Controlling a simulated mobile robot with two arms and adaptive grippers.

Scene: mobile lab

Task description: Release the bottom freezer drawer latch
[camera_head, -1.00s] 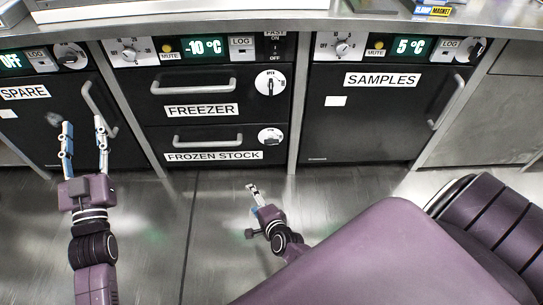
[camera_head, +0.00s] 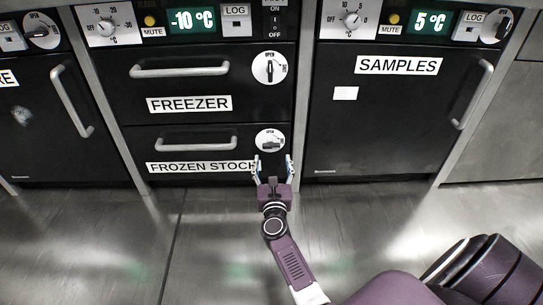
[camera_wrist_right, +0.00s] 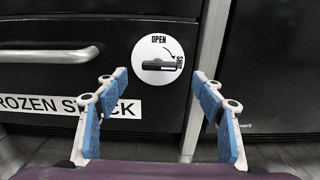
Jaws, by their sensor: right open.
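The bottom drawer (camera_head: 190,149), labelled FROZEN STOCK, is closed. Its latch, a round white dial (camera_head: 270,140) with a dark lever, sits at the drawer's right end. In the right wrist view the dial (camera_wrist_right: 148,50) reads OPEN at the top, with a curved arrow; the dark lever (camera_wrist_right: 160,64) lies horizontal, pointing right. My right gripper (camera_head: 273,163) is open and empty just below and in front of the dial. In the wrist view its blue-padded fingers (camera_wrist_right: 159,77) stand either side of the lever, apparently apart from it. My left gripper is out of view.
The drawer's bar handle (camera_head: 192,143) is left of the dial. Above is the FREEZER drawer (camera_head: 190,88), its own dial (camera_head: 269,68) lever vertical. The SAMPLES door (camera_head: 390,120) is to the right. The metal floor in front is clear.

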